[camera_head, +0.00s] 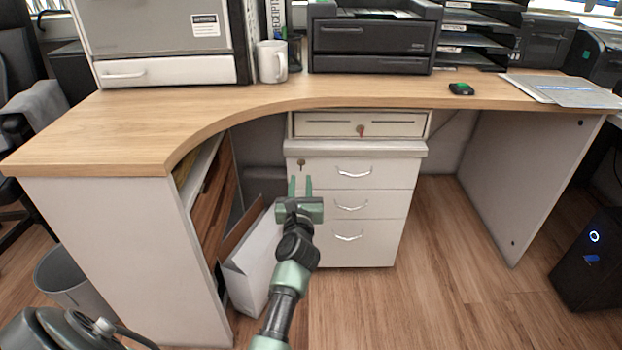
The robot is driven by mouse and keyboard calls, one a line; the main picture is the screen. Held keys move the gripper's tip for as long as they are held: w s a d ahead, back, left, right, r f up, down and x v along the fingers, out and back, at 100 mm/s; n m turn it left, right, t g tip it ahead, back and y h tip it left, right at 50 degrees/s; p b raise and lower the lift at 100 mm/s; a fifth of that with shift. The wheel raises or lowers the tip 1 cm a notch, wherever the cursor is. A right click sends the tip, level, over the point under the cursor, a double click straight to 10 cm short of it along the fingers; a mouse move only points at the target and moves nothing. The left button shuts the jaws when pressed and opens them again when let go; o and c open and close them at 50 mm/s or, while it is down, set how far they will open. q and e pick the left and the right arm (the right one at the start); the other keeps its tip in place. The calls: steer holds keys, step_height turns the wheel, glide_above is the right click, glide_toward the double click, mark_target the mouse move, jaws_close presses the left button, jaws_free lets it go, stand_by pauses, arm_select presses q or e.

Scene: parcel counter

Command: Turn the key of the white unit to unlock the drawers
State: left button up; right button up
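The white drawer unit (377,237) stands under the wooden counter. It has three drawers with silver handles, all flush with its front. A small brownish key (301,163) sits in the lock at the unit's upper left. Its exact turn angle is too small to tell. My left gripper (300,180) is open and empty, with its two green fingers pointing up, just below the key in the picture. Whether the fingers touch the unit's front cannot be told. My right gripper does not show.
A white cash drawer with a red key (361,130) sits on top of the unit, under the counter (120,119). A white box (251,265) stands left of the gripper. Floor to the unit's right is clear.

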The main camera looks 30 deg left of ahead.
arm_select(q)
steer(key=b+x, duration=0.2)
steer(key=x, duration=0.4)
jaws_close()
stand_by(1.3)
